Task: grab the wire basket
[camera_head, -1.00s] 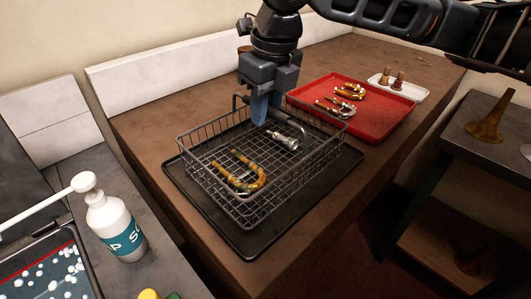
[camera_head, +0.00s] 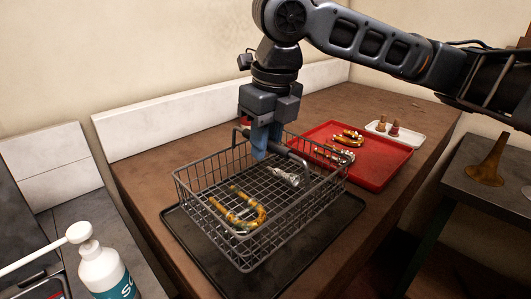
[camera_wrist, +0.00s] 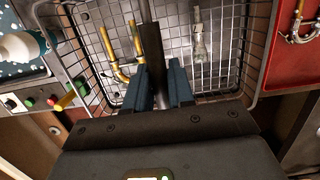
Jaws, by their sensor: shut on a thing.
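The wire basket (camera_head: 215,228) is a dark grey mesh box with a bar handle across it. It is over a black mat (camera_head: 325,228) on the brown bench and appears to be slightly raised from it. My gripper (camera_head: 264,150) is shut on the handle, above the middle of the basket. In the wrist view the dark handle bar (camera_wrist: 152,55) runs between the fingers of my gripper (camera_wrist: 158,88). A gold U-shaped tube (camera_head: 252,222) and a silver part (camera_head: 285,177) lie inside the basket. The fingers hide part of the handle.
A red tray (camera_head: 385,172) with brass parts stands behind and right of the basket, near a white tray (camera_head: 412,140). A soap bottle (camera_head: 105,270) is at lower left. A low white wall (camera_head: 150,140) edges the bench behind. A side table holds a brass cone (camera_head: 488,165).

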